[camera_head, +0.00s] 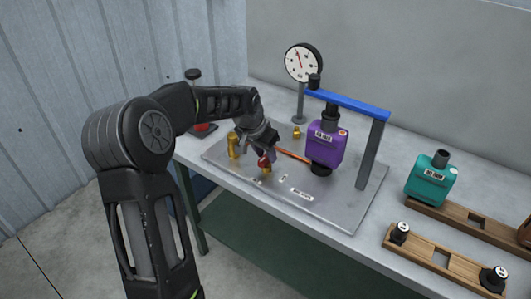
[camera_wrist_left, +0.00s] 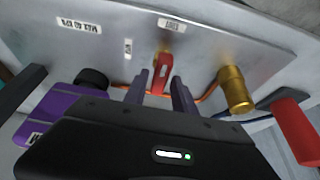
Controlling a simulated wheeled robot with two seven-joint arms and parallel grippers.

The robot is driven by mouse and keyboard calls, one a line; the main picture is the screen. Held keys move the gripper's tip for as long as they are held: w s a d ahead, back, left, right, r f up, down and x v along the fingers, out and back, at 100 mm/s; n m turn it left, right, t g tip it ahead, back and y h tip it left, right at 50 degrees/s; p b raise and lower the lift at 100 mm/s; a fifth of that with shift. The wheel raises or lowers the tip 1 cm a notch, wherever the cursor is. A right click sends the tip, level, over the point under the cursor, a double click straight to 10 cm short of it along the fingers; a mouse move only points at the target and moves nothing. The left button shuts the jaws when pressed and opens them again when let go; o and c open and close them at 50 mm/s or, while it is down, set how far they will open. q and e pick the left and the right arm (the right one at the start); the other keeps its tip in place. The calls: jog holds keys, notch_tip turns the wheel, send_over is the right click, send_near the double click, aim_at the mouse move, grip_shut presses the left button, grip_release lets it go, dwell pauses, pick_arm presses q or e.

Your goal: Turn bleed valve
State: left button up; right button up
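The bleed valve is a small brass fitting (camera_head: 266,170) with a red handle (camera_head: 265,160), on the grey metal plate (camera_head: 330,217). My left gripper (camera_head: 268,150) reaches down over it from the left and partly hides it. In the left wrist view, the red handle (camera_wrist_left: 161,74) stands between the two dark fingers of my left gripper (camera_wrist_left: 158,82). The fingers look apart, one on each side of the handle; I cannot tell whether they touch it. My right gripper is in neither view.
A taller brass cylinder (camera_head: 233,146) stands left of the valve. Right are a purple container (camera_head: 325,145) and a blue-topped frame (camera_head: 345,104). A dial gauge (camera_head: 303,62) stands behind. A teal container (camera_head: 430,180) and wooden racks (camera_head: 430,254) are further right.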

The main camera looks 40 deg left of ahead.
pick_arm(q)
grip_shut()
